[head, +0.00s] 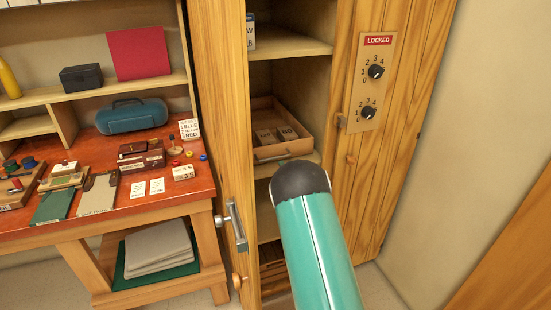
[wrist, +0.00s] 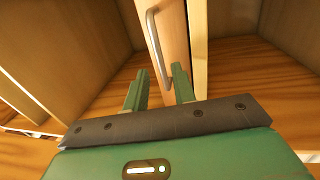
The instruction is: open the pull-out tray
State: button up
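In the head view a shallow wooden tray (head: 268,151) with things in it sits on a shelf of the open cabinet. My gripper is hidden behind my arm in the head view. In the wrist view my gripper (wrist: 160,68) is open, with its two green fingers apart. A curved metal bar handle (wrist: 153,42) on a narrow light wooden panel (wrist: 175,35) shows ahead of the fingers. Its near end appears between the fingertips; I cannot tell whether they touch it. The panel looks like the tray's front, but this is not certain.
The right cabinet door (head: 402,120) stands open with two dials and a red LOCKED sign (head: 378,41). The left door (head: 222,90) is beside the orange-topped workbench (head: 140,204). Wooden cabinet walls (wrist: 80,35) close in on the gripper's sides.

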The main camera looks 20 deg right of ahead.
aim_at(276, 157)
jog(key=w, duration=0.2)
jog(key=w+r, duration=0.1)
jog(key=w, duration=0.4)
jog(key=shift+r, duration=0.25)
grip_shut()
